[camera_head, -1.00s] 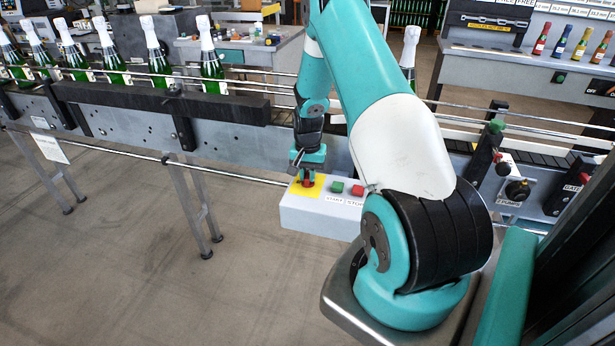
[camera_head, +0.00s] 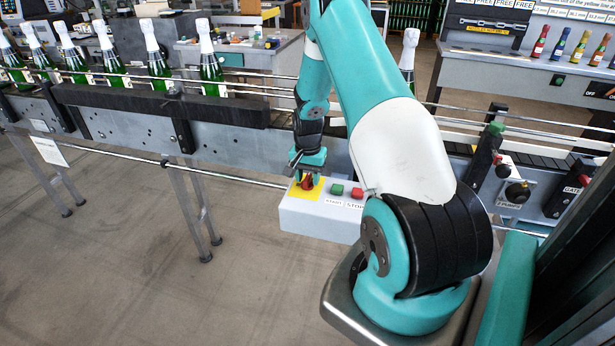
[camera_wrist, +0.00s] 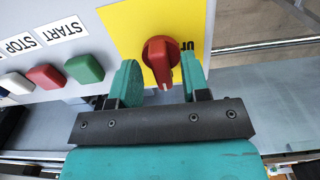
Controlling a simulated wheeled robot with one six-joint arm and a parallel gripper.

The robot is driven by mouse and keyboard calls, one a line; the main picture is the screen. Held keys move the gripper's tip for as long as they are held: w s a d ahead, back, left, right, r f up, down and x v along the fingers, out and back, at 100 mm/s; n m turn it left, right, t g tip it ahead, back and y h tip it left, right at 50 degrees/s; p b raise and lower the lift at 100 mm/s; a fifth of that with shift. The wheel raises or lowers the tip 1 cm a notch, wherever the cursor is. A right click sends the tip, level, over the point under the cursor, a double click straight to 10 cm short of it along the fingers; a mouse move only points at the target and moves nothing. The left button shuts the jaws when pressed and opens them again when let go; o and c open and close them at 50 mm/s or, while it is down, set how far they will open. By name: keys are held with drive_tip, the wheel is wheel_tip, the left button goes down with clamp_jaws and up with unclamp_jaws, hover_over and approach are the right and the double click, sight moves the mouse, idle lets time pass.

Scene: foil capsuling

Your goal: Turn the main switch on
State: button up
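The main switch is a red rotary knob (camera_wrist: 160,58) on a yellow plate (camera_wrist: 125,20); it also shows in the head view (camera_head: 308,183), on the white control box (camera_head: 315,222). In the wrist view its grip bar runs up and down, with a pale mark at the lower end. Black lettering beside it is partly hidden by a finger. My gripper (camera_wrist: 160,84) is open, its two teal fingers apart on either side of the knob's lower end. The knob looks clear of both fingers. In the head view my gripper (camera_head: 308,170) is just above and behind the knob.
A green START button (camera_head: 337,189) and a red STOP button (camera_head: 357,192) sit right of the knob, close to my gripper. The conveyor (camera_head: 130,125) with several green bottles runs behind the box. A thin rail (camera_head: 230,178) passes at the box's left. Open floor lies in front.

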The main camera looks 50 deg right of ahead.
sight(307, 178)
wheel_tip(307, 178, up, 18)
drive_tip(key=b, duration=0.2)
drive_tip(key=shift+f+b, duration=0.25)
drive_tip(key=shift+b, duration=0.15)
drive_tip(key=shift+a, duration=0.15)
idle(0.3)
drive_tip(key=s+a+r+n+t+y, duration=0.1)
drive_tip(key=a+r+n, duration=0.3)
drive_tip(key=a, duration=0.8)
drive_tip(key=s+a+r+n, duration=0.1)
drive_tip(key=a+r+n, duration=0.3)
drive_tip(key=a, duration=0.7)
drive_tip(key=s+a+r+n+g+y, duration=0.1)
drive_tip(key=s+a+n+y, duration=0.2)
drive_tip(key=s+a+n, duration=0.9)
drive_tip(key=s+a, duration=0.6)
drive_tip(key=shift+a+n, duration=0.35)
drive_tip(key=shift+n, duration=0.05)
drive_tip(key=shift+s, duration=0.1)
